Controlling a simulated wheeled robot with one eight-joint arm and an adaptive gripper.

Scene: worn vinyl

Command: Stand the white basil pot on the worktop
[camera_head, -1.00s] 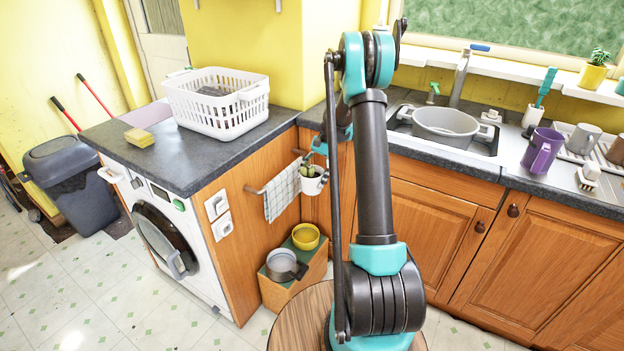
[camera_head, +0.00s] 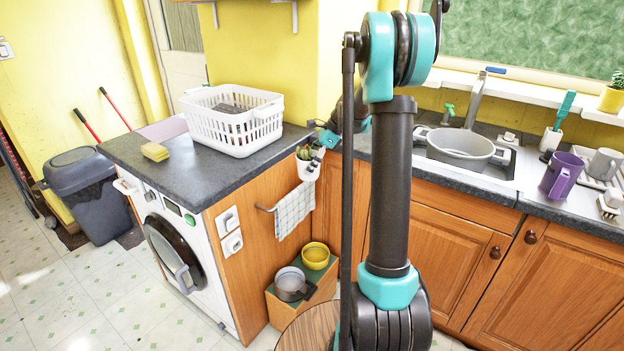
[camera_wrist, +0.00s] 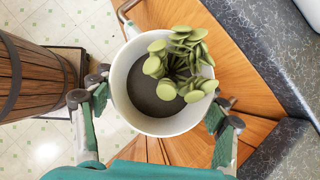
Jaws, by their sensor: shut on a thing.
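The white basil pot (camera_head: 306,169), with a green leafy plant in it, is in the air beside the wooden end panel, close to the edge of the dark grey worktop (camera_head: 190,176). My gripper (camera_head: 317,152) is shut on it. In the wrist view the pot (camera_wrist: 121,82) is seen from above, looks upright, and has one finger of my gripper (camera_wrist: 158,104) on each side. The worktop (camera_wrist: 262,50) shows at the right there. The pot's underside is hidden.
A white laundry basket (camera_head: 232,120) and a yellow sponge (camera_head: 154,152) stand on the worktop, with bare surface in front of the basket. A rail with a checked towel (camera_head: 294,212) is below the pot. A crate with pans (camera_head: 291,284) stands on the floor.

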